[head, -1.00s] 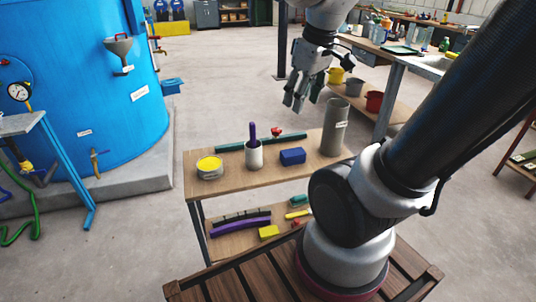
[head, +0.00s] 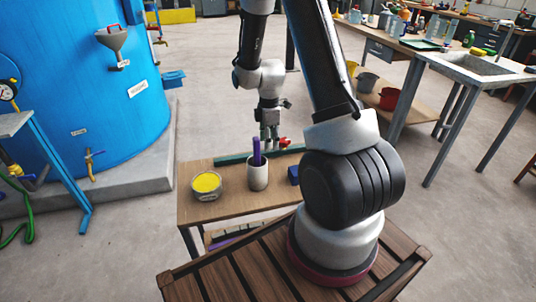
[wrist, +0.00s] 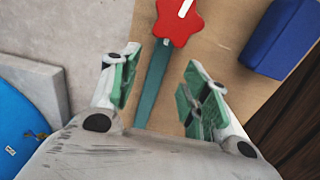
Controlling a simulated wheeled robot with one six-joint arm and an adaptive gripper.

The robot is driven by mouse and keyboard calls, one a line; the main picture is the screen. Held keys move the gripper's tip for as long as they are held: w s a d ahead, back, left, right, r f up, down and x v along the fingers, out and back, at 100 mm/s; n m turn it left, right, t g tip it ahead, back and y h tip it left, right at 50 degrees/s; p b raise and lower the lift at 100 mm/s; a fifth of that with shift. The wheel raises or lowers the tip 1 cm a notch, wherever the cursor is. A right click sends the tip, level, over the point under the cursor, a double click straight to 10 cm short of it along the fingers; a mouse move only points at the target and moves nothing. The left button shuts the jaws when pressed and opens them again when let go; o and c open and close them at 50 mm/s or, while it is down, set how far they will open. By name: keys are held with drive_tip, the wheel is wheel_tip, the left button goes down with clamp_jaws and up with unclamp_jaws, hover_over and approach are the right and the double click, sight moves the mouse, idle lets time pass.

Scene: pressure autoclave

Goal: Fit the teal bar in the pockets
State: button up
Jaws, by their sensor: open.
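The long teal bar (head: 232,158) lies along the far edge of the small wooden table. In the wrist view the teal bar (wrist: 152,88) runs between the fingers of my gripper (wrist: 161,63). My gripper (head: 270,138) is open and points down over the bar. The fingers lie on either side of the bar in the wrist view, and I cannot tell how high above it they are. The bar's near end is hidden behind my gripper's body. A red star-shaped knob (wrist: 178,20) overlaps the bar's far part. I cannot make out the pockets.
A big blue tank (head: 70,90) is at the left. Shelves and benches stand at the right.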

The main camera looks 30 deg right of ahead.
sight(268, 153)
wheel_tip(268, 153, down, 5)
drive_tip(key=shift+w+a+r, duration=0.1)
drive_tip(key=shift+a, duration=0.05)
clamp_jaws()
